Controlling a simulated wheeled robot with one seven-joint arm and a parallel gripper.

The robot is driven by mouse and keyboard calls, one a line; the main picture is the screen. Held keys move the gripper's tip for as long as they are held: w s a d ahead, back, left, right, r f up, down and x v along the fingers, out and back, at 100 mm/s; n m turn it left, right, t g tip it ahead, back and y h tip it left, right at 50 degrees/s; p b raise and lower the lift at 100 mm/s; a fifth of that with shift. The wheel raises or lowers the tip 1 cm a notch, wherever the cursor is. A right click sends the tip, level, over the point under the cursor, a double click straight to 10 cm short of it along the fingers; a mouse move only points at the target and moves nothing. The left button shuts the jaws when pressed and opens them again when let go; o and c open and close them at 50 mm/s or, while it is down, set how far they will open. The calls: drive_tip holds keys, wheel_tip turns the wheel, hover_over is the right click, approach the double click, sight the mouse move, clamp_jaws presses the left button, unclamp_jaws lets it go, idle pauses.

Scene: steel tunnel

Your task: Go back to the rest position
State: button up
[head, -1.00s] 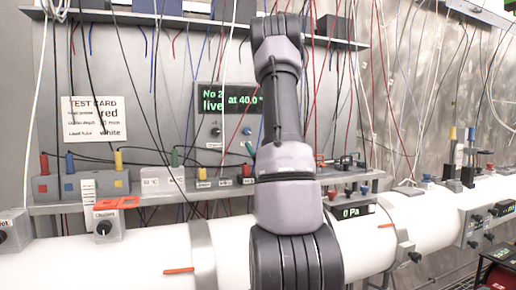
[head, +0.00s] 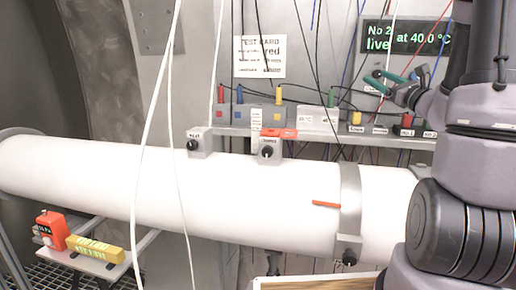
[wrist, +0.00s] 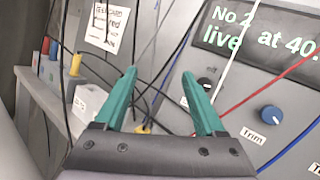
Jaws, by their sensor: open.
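My gripper (head: 393,82) shows at the right of the head view, in front of the grey panel and a little below the display (head: 408,37). Its two green fingers are apart, with nothing between them. In the wrist view my gripper (wrist: 160,92) is also open and empty. Behind its fingers are hanging cables and the grey panel with the display (wrist: 262,32) and a blue "Trim" knob (wrist: 271,115). I cannot tell how close the fingers are to the cables.
A white pipe (head: 250,195) crosses the head view below the shelf. A test card (head: 260,57) hangs on the wall. The shelf carries boxes with coloured plugs (head: 252,115). An orange device (head: 52,230) and a yellow block (head: 95,249) stand at lower left. Loose cables hang throughout.

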drive_tip(key=s+a+f+n+g+y, duration=0.1)
drive_tip(key=s+a+n+g+y, duration=0.2)
drive_tip(key=s+a+n+g, duration=0.55)
drive_tip(key=s+a+f+n+g+y, duration=0.15)
drive_tip(key=s+a+n+g, duration=0.45)
drive_tip(key=a, duration=0.6)
drive_tip(key=s+f+n+g+h, duration=0.2)
drive_tip(key=s+n+h, duration=0.2)
drive_tip(key=s+n, duration=0.15)
drive_tip(key=s+d+r+n+t+h, duration=0.2)
drive_tip(key=d+n+t+h, duration=0.1)
drive_tip(key=d+h, duration=0.3)
drive_tip(key=shift+s+d+n+t, duration=0.35)
drive_tip(key=shift+s+d+n, duration=0.05)
drive_tip(key=shift+n, duration=0.3)
